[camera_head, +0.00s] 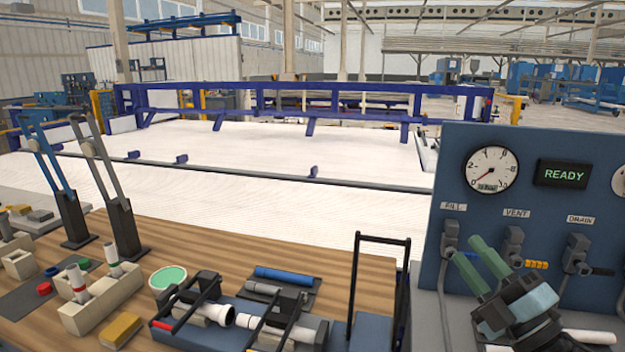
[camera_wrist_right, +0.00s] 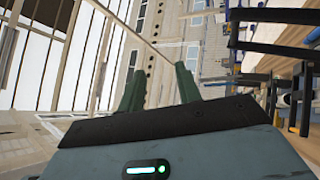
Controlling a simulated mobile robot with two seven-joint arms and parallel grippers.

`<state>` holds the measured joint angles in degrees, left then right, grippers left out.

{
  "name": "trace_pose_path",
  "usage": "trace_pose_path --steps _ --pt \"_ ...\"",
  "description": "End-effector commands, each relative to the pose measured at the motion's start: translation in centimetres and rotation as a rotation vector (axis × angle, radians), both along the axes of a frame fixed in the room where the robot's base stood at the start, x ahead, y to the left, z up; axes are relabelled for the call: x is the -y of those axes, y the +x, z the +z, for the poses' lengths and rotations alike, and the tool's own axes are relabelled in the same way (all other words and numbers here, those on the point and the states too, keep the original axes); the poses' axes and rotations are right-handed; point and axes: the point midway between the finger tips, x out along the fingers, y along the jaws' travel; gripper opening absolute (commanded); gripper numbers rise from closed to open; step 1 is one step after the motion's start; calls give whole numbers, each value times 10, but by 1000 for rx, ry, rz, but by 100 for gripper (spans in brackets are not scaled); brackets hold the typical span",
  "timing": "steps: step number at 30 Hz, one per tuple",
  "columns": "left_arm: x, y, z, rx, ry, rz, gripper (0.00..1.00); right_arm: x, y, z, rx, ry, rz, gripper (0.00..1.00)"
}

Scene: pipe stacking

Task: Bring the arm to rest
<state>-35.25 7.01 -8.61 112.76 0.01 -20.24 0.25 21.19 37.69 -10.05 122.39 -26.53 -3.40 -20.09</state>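My right gripper (camera_head: 468,252) is at the lower right of the head view, in front of the blue control panel (camera_head: 590,150). Its two green fingers are apart and point up and to the left, near the valve under the FILL label. Nothing shows between them. In the right wrist view the same gripper (camera_wrist_right: 159,72) has its fingers apart with an empty gap. My left arm and left gripper are not in view.
A black upright frame (camera_head: 382,240) stands left of the panel. The panel display (camera_head: 563,174) reads READY.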

Motion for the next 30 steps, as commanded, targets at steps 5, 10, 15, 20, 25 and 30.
trace_pose_path --steps 5,10,15,20,25,30 --pt "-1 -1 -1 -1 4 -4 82 17 -14 -105 -402 318 -154 34" --pt "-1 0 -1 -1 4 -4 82 25 -59 -206 -776 567 -325 34" --pt "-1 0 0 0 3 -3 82 22 -131 -291 -1129 761 -508 34" --pt "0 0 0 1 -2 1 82 13 -208 -345 -1417 894 -677 34" --pt "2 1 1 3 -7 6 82 2 -268 -371 -1620 968 -806 34" --pt "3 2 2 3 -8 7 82 -8 -315 -382 -1765 1013 -903 34"
